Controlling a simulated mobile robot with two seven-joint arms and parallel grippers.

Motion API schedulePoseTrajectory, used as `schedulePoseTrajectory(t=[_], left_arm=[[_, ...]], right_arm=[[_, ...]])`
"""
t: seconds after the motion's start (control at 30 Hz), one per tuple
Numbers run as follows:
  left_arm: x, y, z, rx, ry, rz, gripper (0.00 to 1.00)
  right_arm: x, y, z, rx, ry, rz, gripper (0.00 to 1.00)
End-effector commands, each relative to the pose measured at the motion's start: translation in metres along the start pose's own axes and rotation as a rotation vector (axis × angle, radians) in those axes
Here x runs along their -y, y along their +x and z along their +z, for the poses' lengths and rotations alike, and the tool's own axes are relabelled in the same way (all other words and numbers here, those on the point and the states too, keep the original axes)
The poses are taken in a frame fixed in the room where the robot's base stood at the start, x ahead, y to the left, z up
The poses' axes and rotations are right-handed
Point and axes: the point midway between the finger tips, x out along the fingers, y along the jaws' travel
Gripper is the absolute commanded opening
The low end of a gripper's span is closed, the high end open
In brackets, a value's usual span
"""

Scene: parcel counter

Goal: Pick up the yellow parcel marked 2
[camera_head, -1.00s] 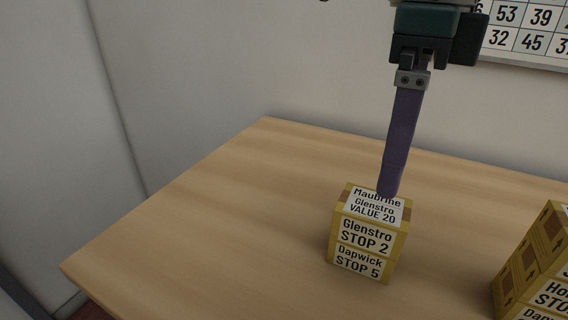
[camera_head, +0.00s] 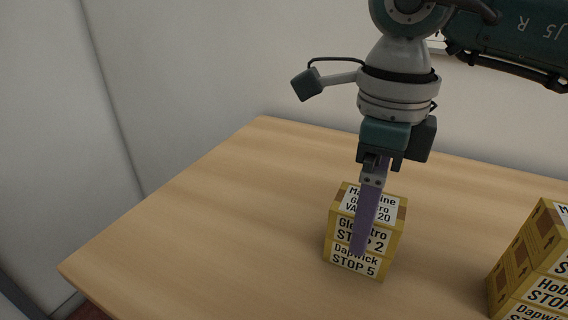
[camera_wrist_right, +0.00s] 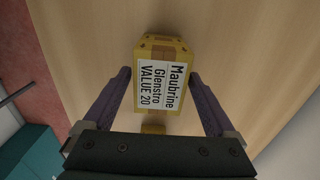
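My right gripper (camera_head: 358,250) points down, with one purple finger in front of the parcel's labelled face, hiding part of the text. In the right wrist view the parcel's top (camera_wrist_right: 163,75) lies between the two spread fingers of the gripper (camera_wrist_right: 160,74), with a narrow gap at the left finger. Contact on the right is unclear. My left gripper is out of view.
Another stack of yellow parcels (camera_head: 528,270) stands at the right edge of the view, with clear counter between. The counter (camera_head: 200,220) is bare to the left. A grey wall (camera_head: 190,70) rises behind it.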

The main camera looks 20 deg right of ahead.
Motion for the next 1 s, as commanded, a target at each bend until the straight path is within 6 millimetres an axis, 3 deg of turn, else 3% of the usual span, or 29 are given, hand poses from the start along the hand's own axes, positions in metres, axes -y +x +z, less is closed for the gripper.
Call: schedulePoseTrajectory(t=[0.07,0.7,1.0], left_arm=[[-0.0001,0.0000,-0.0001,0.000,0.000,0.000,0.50],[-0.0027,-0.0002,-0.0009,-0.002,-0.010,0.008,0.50],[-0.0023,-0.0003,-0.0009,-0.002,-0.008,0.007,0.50]], right_arm=[[0.0001,-0.0003,0.0000,0.000,0.000,0.000,0.81],[0.0002,-0.0006,0.0000,0.000,0.001,0.000,0.09],[0.0005,-0.0028,0.0003,0.001,0.001,-0.001,0.08]])
